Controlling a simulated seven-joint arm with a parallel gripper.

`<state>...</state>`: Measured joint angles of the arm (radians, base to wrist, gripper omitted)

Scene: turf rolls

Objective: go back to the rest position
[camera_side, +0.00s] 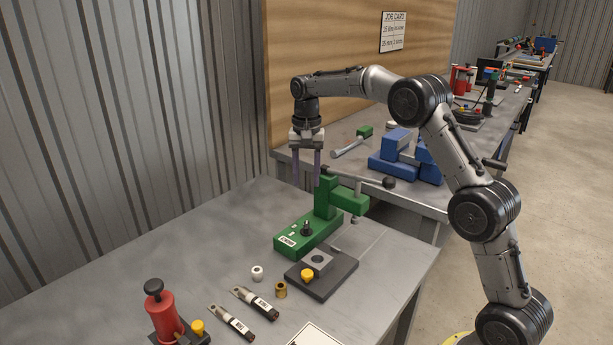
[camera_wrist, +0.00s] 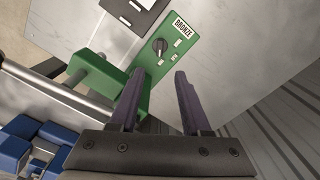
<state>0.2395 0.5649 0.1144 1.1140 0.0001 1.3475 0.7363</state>
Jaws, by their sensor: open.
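My gripper (camera_side: 306,182) is open and empty. It points down above the back of the bench, behind and left of the green press (camera_side: 327,195), with a gap to the bench below. In the wrist view my two purple fingers (camera_wrist: 159,75) stand apart with nothing between them. The press's green base (camera_wrist: 178,42) with its label and black knob shows beyond them.
A dark plate (camera_side: 340,275) carries a grey holed block and a yellow knob. A white ring (camera_side: 257,272), a brass bushing (camera_side: 281,290), two labelled tools (camera_side: 255,302) and a red device (camera_side: 162,315) lie nearby. A blue vise (camera_side: 395,150) stands behind. The bench's left is clear.

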